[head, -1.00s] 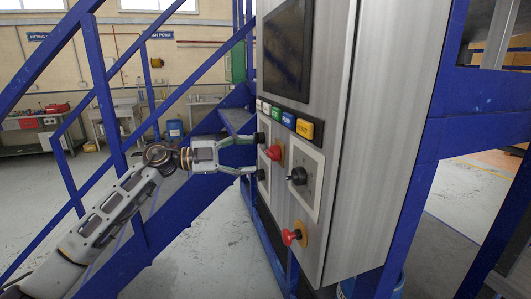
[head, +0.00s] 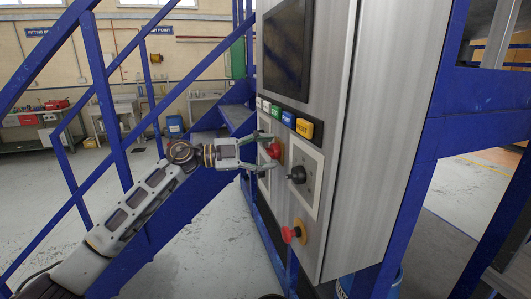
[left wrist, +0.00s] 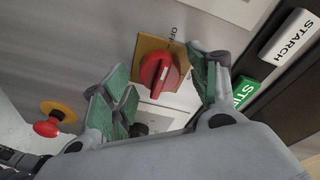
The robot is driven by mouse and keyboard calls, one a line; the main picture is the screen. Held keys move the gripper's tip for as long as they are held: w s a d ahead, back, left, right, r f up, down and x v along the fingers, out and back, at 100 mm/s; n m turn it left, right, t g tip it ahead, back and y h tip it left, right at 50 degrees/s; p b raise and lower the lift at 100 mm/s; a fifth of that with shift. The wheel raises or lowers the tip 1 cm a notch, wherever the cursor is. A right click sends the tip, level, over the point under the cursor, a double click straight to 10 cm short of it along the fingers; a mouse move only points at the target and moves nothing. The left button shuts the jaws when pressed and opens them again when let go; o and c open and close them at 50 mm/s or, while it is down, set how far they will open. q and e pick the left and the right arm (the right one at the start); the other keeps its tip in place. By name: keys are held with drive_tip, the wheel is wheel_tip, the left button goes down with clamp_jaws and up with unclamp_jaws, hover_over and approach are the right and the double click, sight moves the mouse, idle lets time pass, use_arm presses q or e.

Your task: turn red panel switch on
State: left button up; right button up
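The red panel switch (left wrist: 158,72) is a round rotary knob with a raised ridge, on a yellow-orange square plate with small lettering near its upper right corner. The ridge runs slightly tilted from upright in the left wrist view. The switch also shows in the head view (head: 275,150) on the grey panel front. My left gripper (head: 266,153) is open at the panel, its green-padded fingers on either side of the switch in the left wrist view (left wrist: 165,85). I see gaps between the fingers and the knob there; depth is hard to judge. My right gripper is not in view.
A black knob (head: 297,174) sits right of the switch. A red mushroom button (head: 290,235) on a yellow base is below. Blue stair rails (head: 110,90) stand at left.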

use_arm(q)
drive_tip(key=c, duration=0.8)
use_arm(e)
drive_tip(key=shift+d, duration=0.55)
